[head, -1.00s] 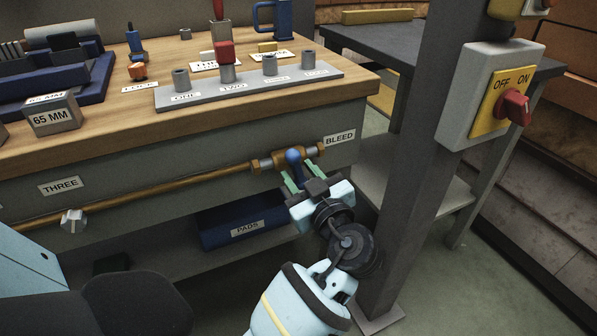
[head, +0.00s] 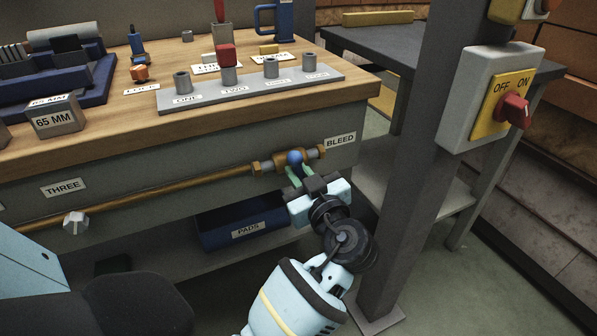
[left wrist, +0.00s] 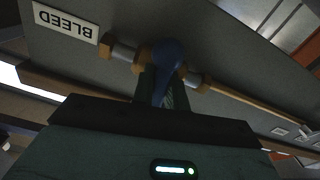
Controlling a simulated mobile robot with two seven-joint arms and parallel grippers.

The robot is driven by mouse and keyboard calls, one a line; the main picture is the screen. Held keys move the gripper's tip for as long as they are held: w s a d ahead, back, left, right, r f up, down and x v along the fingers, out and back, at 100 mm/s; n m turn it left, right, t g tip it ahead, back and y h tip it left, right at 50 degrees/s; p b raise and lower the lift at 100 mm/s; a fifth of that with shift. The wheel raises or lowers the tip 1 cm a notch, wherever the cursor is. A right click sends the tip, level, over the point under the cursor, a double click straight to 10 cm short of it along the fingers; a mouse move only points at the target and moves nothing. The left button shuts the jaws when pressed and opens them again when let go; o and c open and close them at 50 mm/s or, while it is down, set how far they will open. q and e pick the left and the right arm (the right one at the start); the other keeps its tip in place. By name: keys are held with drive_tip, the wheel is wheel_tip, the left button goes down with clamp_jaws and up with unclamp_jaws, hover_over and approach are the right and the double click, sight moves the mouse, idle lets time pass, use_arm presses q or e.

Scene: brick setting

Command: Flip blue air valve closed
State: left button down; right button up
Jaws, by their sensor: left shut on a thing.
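The blue air valve handle (head: 295,157) sits on the brass pipe fitting beside the BLEED label (head: 340,139), on the front of the bench. My left gripper (head: 298,174) is at the valve, with its green fingers closed on the blue handle from the front. In the left wrist view the blue handle (left wrist: 166,68) stands out from the brass fitting toward my fingers, and its lower part is hidden between them. My right gripper is not in view.
The brass pipe (head: 180,185) runs left along the bench front. A blue PADS bin (head: 215,235) sits below. A grey post (head: 415,170) with a red-knobbed switch box (head: 490,95) stands close on the right of my left arm.

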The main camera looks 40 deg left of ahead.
sight(301, 177)
use_arm(q)
drive_tip(key=shift+r+m+p, duration=0.1)
drive_tip(key=shift+m+p, duration=0.4)
drive_tip(key=shift+m, duration=0.7)
drive_tip(key=c, duration=1.6)
unclamp_jaws()
drive_tip(key=shift+o, duration=1)
drive_tip(key=v, duration=0.6)
drive_tip(key=shift+s+d, duration=0.1)
drive_tip(key=shift+d, duration=0.15)
drive_tip(key=shift+s+d, duration=0.25)
drive_tip(key=shift+d, duration=0.4)
